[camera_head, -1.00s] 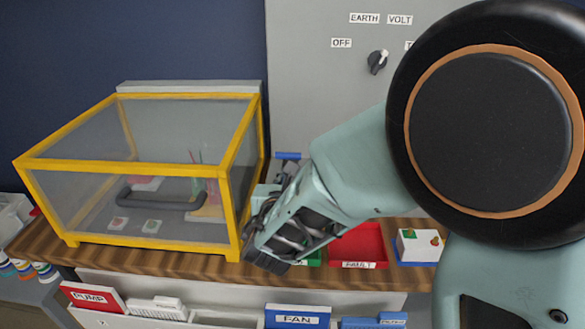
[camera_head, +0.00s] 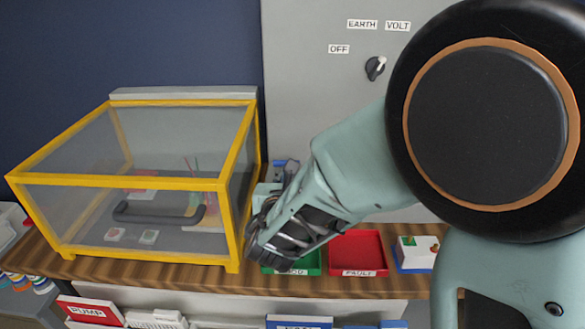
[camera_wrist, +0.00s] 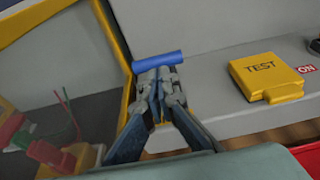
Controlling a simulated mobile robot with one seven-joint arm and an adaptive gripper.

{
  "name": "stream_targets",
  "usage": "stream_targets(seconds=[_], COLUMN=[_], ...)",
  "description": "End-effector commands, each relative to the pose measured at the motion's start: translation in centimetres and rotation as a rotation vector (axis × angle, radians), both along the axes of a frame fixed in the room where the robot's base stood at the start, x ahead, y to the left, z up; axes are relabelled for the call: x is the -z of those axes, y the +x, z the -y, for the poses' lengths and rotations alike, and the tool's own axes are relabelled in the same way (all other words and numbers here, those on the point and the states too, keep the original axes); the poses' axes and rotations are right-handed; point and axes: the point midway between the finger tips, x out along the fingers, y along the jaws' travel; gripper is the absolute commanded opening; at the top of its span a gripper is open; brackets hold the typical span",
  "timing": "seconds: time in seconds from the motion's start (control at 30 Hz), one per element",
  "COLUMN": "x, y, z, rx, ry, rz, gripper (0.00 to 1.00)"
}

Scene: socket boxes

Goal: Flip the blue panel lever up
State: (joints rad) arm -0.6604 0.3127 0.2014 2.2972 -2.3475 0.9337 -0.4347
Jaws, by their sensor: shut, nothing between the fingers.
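The blue lever shows in the wrist view as a horizontal blue bar (camera_wrist: 158,60) on the grey panel, just beyond my fingertips. In the head view a little of its blue (camera_head: 286,164) shows behind my arm, right of the yellow-framed box. My gripper (camera_wrist: 158,82) is shut and empty, its tips right at the near side of the bar. I cannot tell whether they touch it. In the head view my wrist and arm hide the fingertips and most of the lever.
The yellow-framed clear box (camera_head: 150,184) stands close on the left. The grey panel (camera_head: 310,100) carries a black knob (camera_head: 374,68). A yellow TEST block (camera_wrist: 262,72) sits right of the lever. Green (camera_head: 305,264) and red trays (camera_head: 357,246) lie on the wooden bench.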

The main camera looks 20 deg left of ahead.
Motion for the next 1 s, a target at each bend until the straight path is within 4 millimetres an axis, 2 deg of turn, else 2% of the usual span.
stream_targets(seconds=[0.1, 1.0], x=[-0.6, -1.5], y=[0.2, 0.9], z=[0.0, -0.2], rx=[0.001, 0.001], ry=[-0.005, -0.030], rz=[-0.020, -0.124], gripper=[0.00, 0.00])
